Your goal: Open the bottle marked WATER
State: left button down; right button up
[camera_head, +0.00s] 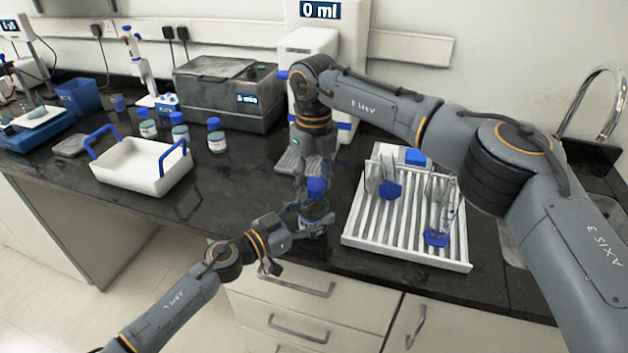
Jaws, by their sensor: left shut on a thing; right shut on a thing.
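A bottle (316,211) with a blue cap (316,187) stands upright near the front edge of the dark counter. Its label cannot be read here; gripper parts hide much of it. My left gripper (318,226) comes in from the lower left and is shut around the bottle's body. My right gripper (314,181) reaches down from above and is shut on the blue cap. The cap appears to be still on the bottle.
Several similar blue-capped bottles (216,138) stand at the left, behind a white tray (135,170) with blue handles. A white slatted rack (375,235) with glassware is close on the right. A sink lies beyond it. The counter between tray and bottle is clear.

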aim_at(314, 184)
jog(key=shift+r, duration=0.2)
jog(key=shift+r, duration=0.9)
jog(key=shift+r, duration=2.05)
pick_arm(q)
jog(key=shift+c, duration=1.1)
grip_release()
